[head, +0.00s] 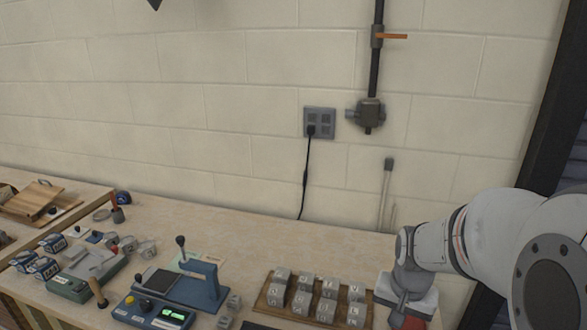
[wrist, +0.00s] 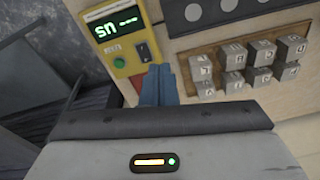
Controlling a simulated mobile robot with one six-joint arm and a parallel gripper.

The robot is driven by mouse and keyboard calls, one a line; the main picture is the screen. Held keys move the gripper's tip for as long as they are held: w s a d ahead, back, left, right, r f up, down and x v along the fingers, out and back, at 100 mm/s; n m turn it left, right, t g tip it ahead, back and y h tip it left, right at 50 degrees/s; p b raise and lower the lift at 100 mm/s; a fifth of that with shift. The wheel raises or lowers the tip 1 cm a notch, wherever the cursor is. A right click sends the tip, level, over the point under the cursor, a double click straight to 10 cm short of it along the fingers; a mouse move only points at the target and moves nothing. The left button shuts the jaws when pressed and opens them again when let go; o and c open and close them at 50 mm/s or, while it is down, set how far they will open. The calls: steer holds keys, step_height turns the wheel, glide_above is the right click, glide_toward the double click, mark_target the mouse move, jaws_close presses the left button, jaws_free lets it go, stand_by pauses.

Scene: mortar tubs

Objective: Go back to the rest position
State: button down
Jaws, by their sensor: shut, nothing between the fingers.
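In the wrist view my gripper (wrist: 158,82) shows as two blue-grey fingers close together, shut with nothing between them. In the head view my white arm comes in from the right edge and bends down at the lower right. The fingers are not visible there.
A wooden rack (head: 262,301) holds several grey lettered cubes (head: 303,283), close left of my arm. A blue press-like device (head: 207,285) and a green scale (head: 70,287) stand further left. A wall outlet (head: 319,122) with a cord and a pipe valve (head: 368,112) are behind the bench.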

steer(key=s+a+r+n+t, duration=0.2)
steer(key=s+a+r+n, duration=0.3)
steer(key=s+r, duration=0.3)
steer(key=shift+s+a+n+b, duration=0.3)
steer(key=shift+s+a+n, duration=0.1)
steer(key=shift+s+a, duration=0.5)
